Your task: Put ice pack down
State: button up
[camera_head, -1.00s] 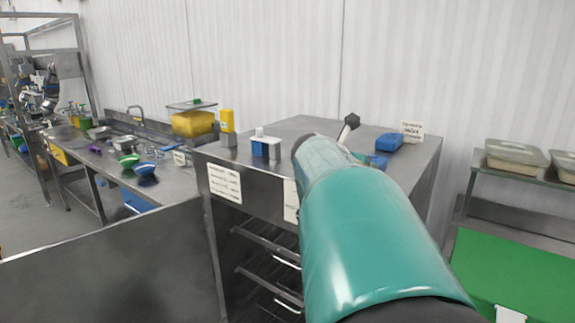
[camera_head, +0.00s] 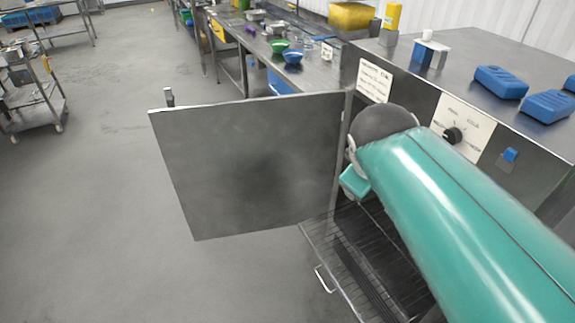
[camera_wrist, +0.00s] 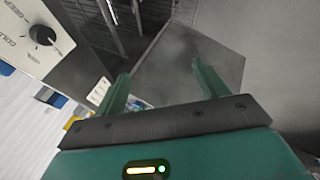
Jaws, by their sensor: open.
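Two blue ice packs, one (camera_head: 501,82) and another nearer the right edge (camera_head: 549,105), lie flat and apart on the steel cabinet top (camera_head: 466,66). My teal arm reaches in front of the cabinet, below its top. My gripper (camera_wrist: 160,84) shows in the wrist view with its two green fingers wide apart and nothing between them. In the head view my arm hides most of the gripper. In the wrist view the fingers point towards the cabinet's opening and its steel door (camera_wrist: 190,68).
The cabinet door (camera_head: 255,165) stands open to the left. A wire rack (camera_head: 340,255) sits low in the cabinet. A dial (camera_head: 453,136) is on the front panel. A blue-and-white block (camera_head: 430,52) stands on the top.

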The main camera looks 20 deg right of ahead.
jog(key=s+a+f+m+y, duration=0.2)
jog(key=a, duration=0.4)
jog(key=s+a+f+m+y, duration=0.2)
jog(key=s+a+f+m, duration=0.1)
jog(key=a, duration=0.2)
jog(key=shift+a, duration=0.4)
